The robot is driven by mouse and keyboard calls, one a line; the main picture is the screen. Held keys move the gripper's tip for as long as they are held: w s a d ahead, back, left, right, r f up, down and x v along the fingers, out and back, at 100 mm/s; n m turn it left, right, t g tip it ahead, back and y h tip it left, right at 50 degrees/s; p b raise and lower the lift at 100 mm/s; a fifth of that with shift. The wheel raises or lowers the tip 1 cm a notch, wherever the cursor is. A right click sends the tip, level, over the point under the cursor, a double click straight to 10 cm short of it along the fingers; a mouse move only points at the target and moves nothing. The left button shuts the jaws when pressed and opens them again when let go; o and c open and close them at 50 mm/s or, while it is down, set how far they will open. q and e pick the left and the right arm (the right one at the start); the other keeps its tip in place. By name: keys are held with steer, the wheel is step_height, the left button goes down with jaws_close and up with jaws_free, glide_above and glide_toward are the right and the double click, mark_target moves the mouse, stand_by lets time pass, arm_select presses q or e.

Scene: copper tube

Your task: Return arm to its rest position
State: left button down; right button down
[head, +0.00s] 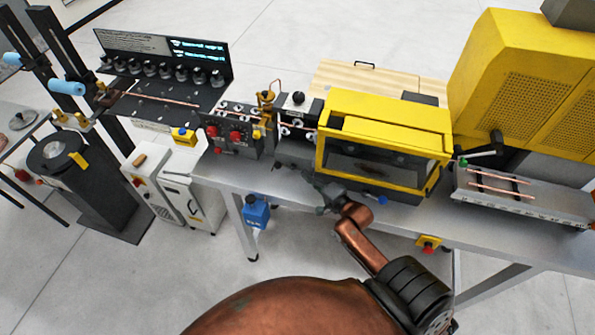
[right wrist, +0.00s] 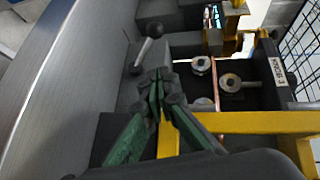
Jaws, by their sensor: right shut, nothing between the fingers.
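My right gripper (head: 322,190) is at the front edge of the bench, just left of and below the yellow-framed machine cover (head: 385,112). In the right wrist view my right gripper (right wrist: 160,84) has its green-padded fingers together with nothing between them. A grey lever with a ball end (right wrist: 150,32) stands just beyond the fingertips; I cannot tell whether they touch it. A thin copper tube (head: 165,98) runs from the left stand past the black roller panel. A stretch of copper tube (right wrist: 214,75) shows beside the rollers in the wrist view. My left gripper is out of view.
A yellow frame bar (right wrist: 265,122) lies close to the right of my gripper. A tray (head: 535,208) holding short copper tubes is at the right. A red-knobbed control box (head: 238,132) is to the left. A blue container (head: 256,212) is below the bench. Open floor lies in front.

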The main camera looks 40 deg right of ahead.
steer(key=s, duration=0.3)
steer(key=shift+s+d+r, duration=0.1)
steer(key=shift+s+r, duration=0.15)
steer(key=shift+r, duration=0.1)
